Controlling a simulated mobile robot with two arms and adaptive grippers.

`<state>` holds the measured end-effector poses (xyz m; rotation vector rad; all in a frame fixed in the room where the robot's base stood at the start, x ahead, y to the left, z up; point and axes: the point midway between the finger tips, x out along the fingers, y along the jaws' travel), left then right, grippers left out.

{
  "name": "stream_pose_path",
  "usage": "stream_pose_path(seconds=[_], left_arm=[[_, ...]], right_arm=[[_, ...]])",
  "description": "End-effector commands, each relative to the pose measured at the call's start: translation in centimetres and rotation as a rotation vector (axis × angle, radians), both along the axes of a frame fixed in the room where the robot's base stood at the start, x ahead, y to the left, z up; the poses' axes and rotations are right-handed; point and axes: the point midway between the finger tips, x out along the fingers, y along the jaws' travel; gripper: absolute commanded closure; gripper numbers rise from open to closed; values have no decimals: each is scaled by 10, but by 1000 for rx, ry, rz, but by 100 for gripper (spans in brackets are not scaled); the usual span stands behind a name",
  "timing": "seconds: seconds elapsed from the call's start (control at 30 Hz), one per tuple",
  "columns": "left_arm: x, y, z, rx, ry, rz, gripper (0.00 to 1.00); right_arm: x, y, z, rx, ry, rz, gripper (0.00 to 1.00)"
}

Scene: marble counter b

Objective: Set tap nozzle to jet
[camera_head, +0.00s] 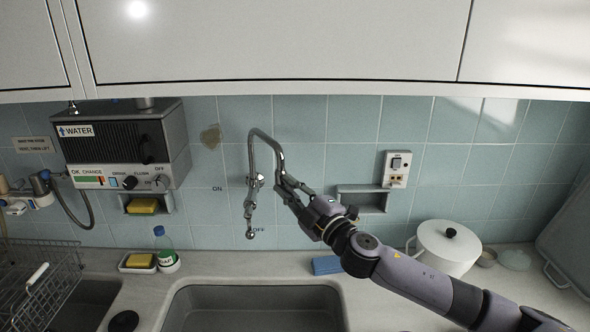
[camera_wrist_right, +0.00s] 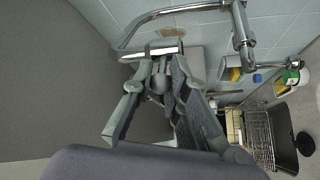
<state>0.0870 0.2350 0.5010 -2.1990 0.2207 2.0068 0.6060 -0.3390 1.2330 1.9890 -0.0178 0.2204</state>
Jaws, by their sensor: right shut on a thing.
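The chrome gooseneck tap (camera_head: 266,137) rises at the tiled wall, arches over and comes down on the right. My right gripper (camera_head: 284,184) is at the lower end of its spout, shut on the tap nozzle. In the wrist view the chrome nozzle (camera_wrist_right: 152,50) lies across the fingertips of my right gripper (camera_wrist_right: 157,66). The fingers hide part of it, and I cannot read its setting. The tap's lever (camera_head: 249,211) hangs down left of the spout with a ball end, between the wall marks ON and OFF. My left gripper is not in view.
The sink basin (camera_head: 252,308) is below the tap. A white pot (camera_head: 447,246) stands on the counter at right. A blue sponge (camera_head: 327,265) lies near my arm.

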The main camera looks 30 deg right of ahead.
Motion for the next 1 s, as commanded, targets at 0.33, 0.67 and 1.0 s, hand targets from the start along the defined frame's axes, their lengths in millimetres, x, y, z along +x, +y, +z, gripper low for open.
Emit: stream_pose_path(seconds=[0.33,0.67,1.0], left_arm=[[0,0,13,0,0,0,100],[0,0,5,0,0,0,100],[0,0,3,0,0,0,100]], right_arm=[[5,17,-1,11,-1,-299,100],[10,23,-2,4,0,-476,100],[11,24,-1,-1,0,-530,100]])
